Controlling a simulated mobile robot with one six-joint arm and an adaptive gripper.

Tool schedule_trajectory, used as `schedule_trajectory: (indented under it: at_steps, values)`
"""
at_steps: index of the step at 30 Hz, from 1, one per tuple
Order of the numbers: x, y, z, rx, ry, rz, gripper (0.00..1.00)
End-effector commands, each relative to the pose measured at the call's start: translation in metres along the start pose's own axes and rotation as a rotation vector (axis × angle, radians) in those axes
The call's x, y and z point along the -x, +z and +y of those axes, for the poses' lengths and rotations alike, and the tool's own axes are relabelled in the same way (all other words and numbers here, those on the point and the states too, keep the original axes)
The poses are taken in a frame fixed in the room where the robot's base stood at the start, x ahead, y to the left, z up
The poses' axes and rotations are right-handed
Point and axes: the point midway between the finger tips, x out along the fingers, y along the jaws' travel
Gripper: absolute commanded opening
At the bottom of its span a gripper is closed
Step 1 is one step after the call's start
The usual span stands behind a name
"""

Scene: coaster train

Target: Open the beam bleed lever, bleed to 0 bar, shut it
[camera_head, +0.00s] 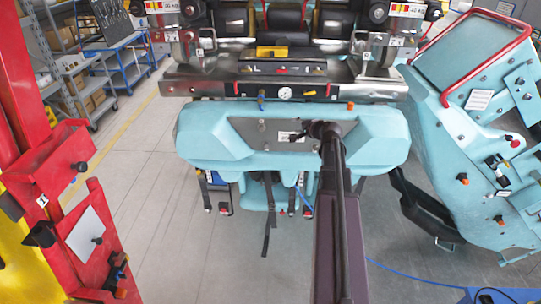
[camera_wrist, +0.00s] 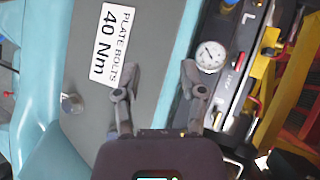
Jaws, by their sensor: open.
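A round white pressure gauge (camera_head: 284,93) is set in the dark beam above the light-blue nose; it also shows in the wrist view (camera_wrist: 210,56). Its reading is too small to tell. A small blue fitting (camera_head: 261,101) is left of the gauge, and its edge shows at the top of the wrist view (camera_wrist: 228,4). I cannot tell which of these is the bleed lever. My gripper (camera_wrist: 160,70) is open and empty over the grey plate, beside the gauge. In the head view its fingers are not clear.
The grey plate carries a "PLATE BOLTS 40 Nm" label (camera_wrist: 108,45) and a bolt (camera_wrist: 72,103). An orange knob (camera_head: 350,106) is right of the gauge. A tilted light-blue car part (camera_head: 470,130) stands at right, a red stand (camera_head: 60,190) at left. Floor between is partly clear.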

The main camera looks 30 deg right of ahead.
Motion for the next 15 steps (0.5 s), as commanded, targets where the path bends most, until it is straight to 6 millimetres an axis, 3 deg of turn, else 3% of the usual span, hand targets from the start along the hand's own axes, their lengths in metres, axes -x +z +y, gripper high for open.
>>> schedule_trajectory:
  at_steps: [15]
  values:
    - [-0.02, 0.067, 0.029, 0.127, 0.088, -0.118, 0.53]
